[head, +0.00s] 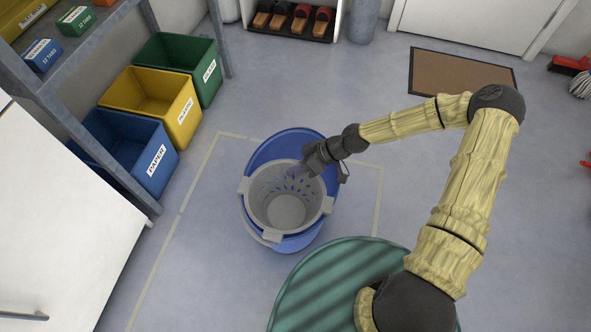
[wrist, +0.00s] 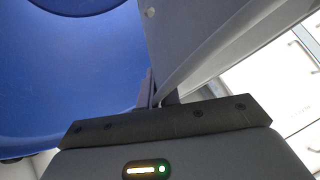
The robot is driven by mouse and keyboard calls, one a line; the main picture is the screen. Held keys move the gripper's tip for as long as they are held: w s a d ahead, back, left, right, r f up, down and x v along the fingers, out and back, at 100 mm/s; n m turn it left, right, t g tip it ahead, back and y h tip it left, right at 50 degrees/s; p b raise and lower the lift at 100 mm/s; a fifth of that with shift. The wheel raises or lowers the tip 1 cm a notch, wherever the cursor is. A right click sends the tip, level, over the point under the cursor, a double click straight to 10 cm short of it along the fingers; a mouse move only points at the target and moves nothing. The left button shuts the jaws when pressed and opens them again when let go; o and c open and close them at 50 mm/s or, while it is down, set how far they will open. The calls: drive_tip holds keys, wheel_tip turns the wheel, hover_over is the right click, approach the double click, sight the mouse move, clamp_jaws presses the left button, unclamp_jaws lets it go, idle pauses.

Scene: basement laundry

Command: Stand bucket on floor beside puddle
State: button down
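The blue oval bucket (head: 262,152) has a grey slotted wringer basket (head: 286,210) in its top. It appears upright in the head view, over a taped square on the floor. I cannot tell whether its base touches the floor. My gripper (head: 306,172) reaches in from the right at the basket's upper right rim. In the wrist view, the bucket's blue inside (wrist: 70,70) fills the left and the grey wall (wrist: 205,35) runs down between my close-set fingers (wrist: 160,96). The gripper looks shut on this rim. No puddle can be made out.
Paper (head: 148,172), yellow (head: 190,110) and green (head: 208,72) bins stand at left under a shelf (head: 90,40). A white cabinet (head: 50,230) is at lower left. A brown doormat (head: 455,72) lies before the door. Open floor lies above and right of the bucket.

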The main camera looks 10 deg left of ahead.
idle(0.3)
drive_tip(key=c, duration=1.6)
unclamp_jaws()
drive_tip(key=shift+f, duration=0.1)
drive_tip(key=shift+w+d+r+p, duration=0.1)
drive_tip(key=shift+d+r+p, duration=0.15)
drive_tip(key=shift+r+p, duration=0.2)
drive_tip(key=p+v, duration=0.6)
drive_tip(key=v, duration=0.5)
drive_tip(key=shift+d, duration=0.1)
